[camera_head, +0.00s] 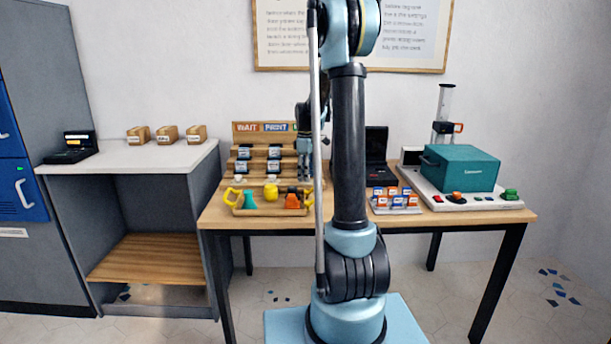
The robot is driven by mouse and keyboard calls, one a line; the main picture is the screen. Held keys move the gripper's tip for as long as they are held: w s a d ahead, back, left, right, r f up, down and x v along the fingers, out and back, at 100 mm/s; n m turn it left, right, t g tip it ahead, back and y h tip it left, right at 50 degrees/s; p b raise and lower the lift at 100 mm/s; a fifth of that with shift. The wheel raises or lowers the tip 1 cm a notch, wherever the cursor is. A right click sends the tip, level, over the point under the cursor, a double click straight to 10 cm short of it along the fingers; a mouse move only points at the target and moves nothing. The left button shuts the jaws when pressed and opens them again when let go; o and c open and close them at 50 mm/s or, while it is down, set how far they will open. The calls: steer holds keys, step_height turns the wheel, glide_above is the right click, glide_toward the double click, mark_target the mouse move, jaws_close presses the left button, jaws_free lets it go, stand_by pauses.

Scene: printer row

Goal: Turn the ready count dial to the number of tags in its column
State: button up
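A stepped wooden rack (258,140) stands on the wooden table, left of my arm. Its header shows an orange WAIT panel (247,127) and a blue PRINT panel (275,127). A sliver of a third panel shows right of PRINT; its word is hidden behind my arm. Pale tags with dark parts sit on the steps under WAIT (243,153) and PRINT (274,153). The third column is mostly covered by my arm and gripper, so I cannot count its tags or make out the ready dial. My gripper (304,172) points down in front of the rack's right side; its fingers are too small to judge.
A tray (268,212) with yellow handles and small coloured items lies before the rack. Right of my arm are a rack of orange-and-white items (394,203), a dark device (378,165) and a teal box (460,167) on a pale base. A white counter (130,157) stands left.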

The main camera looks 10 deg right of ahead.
steer(key=c, duration=0.8)
